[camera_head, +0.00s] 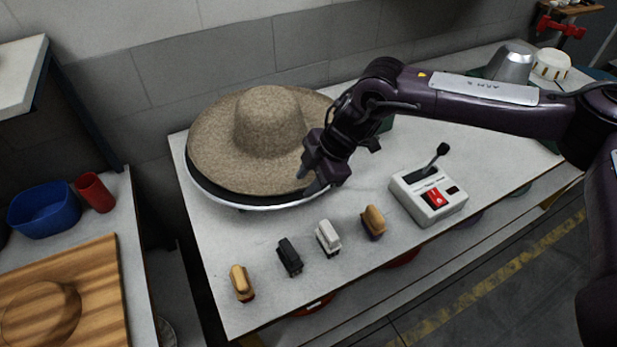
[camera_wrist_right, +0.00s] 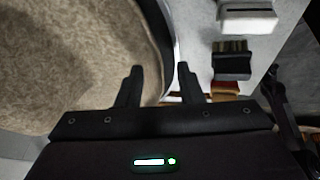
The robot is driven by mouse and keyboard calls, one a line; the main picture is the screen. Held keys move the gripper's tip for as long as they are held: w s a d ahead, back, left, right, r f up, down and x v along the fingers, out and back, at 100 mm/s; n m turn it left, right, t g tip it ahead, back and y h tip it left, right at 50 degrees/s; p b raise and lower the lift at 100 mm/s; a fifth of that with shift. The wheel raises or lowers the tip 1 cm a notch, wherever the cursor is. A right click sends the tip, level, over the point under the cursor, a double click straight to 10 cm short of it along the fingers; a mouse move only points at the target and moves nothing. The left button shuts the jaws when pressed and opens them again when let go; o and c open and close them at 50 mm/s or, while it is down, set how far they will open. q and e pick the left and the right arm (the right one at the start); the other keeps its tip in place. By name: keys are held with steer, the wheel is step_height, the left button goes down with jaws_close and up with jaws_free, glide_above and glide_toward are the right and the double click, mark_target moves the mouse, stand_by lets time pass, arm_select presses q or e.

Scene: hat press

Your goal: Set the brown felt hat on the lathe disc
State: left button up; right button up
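The brown felt hat (camera_head: 262,125), with a wide brim and round crown, lies crown up over the lathe disc (camera_head: 250,207). The disc's dark face and pale metal rim show below the brim along the front; the rest is hidden by the hat. My right gripper (camera_head: 316,186) is low at the right front edge of the brim. In the right wrist view its fingers (camera_wrist_right: 160,78) are apart, with the hat's edge (camera_wrist_right: 90,60) and dark disc rim passing between them in the picture. I cannot tell whether they touch the hat. My left gripper is not in view.
Several brushes (camera_head: 289,257) stand in a row in front of the disc. A control box (camera_head: 430,195) with a lever and red switch is to their right. A blue bowl (camera_head: 45,209), red cup (camera_head: 95,192) and wooden board (camera_head: 62,300) are on the left table.

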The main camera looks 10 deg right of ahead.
steer(key=shift+d+r, duration=0.2)
steer(key=shift+r, duration=0.15)
steer(key=b+v, duration=0.2)
steer(key=v, duration=0.5)
